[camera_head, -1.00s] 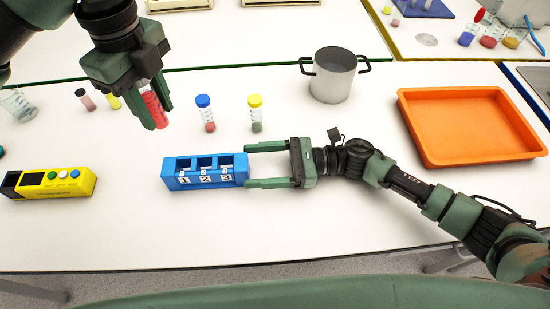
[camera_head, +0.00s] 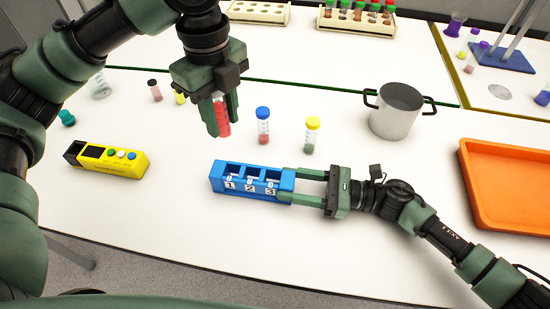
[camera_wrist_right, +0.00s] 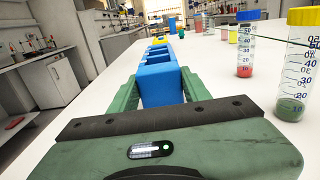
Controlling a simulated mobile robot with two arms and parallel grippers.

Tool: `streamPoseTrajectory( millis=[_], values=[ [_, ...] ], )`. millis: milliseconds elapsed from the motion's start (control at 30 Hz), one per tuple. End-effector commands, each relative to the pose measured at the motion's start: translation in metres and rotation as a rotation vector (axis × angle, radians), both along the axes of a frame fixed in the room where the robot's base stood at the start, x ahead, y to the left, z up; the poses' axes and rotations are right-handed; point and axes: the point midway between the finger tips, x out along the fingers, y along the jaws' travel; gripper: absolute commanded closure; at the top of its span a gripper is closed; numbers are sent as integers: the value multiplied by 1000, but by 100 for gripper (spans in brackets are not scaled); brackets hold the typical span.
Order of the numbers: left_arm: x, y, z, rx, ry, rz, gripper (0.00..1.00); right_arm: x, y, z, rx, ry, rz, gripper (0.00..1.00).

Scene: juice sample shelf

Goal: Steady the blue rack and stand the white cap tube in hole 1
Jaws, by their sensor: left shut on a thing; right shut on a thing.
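The blue rack (camera_head: 230,191) stands on the white table with holes labelled 1, 2 and 3 from left to right; they look empty. My right gripper (camera_head: 302,187) is shut on the rack's right end. In the right wrist view the rack (camera_wrist_right: 158,84) sits between both fingers. My left gripper (camera_head: 220,118) is shut on a tube with red contents (camera_head: 222,122), held upright or nearly so above and behind the rack's left end.
A blue-capped tube (camera_head: 263,127) and a yellow-capped tube (camera_head: 312,136) stand behind the rack. A yellow block (camera_head: 128,166) with coloured buttons lies left. A metal pot (camera_head: 395,112) and an orange tray (camera_head: 500,190) are right. Table in front of the rack is clear.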

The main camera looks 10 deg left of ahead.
Motion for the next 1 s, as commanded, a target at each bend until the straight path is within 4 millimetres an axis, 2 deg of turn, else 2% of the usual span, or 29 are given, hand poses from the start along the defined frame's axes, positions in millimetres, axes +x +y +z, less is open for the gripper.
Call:
streamPoseTrajectory(
  millis=[100,200,300,933,1000],
  values=[
    [-1,1,-34,6,5,-19,100,0,0,0,1,0,0,100],
    [-1,1,-54,8,1,-36,100,0,0,1,1,0,0,100],
    [-2,1,-66,8,-1,-47,100,0,0,1,1,0,0,100],
    [-2,1,-112,9,-1,-48,100,0,0,0,1,0,0,100],
    [-1,1,-111,7,-4,-48,100,0,0,0,1,0,0,100]
  ],
)
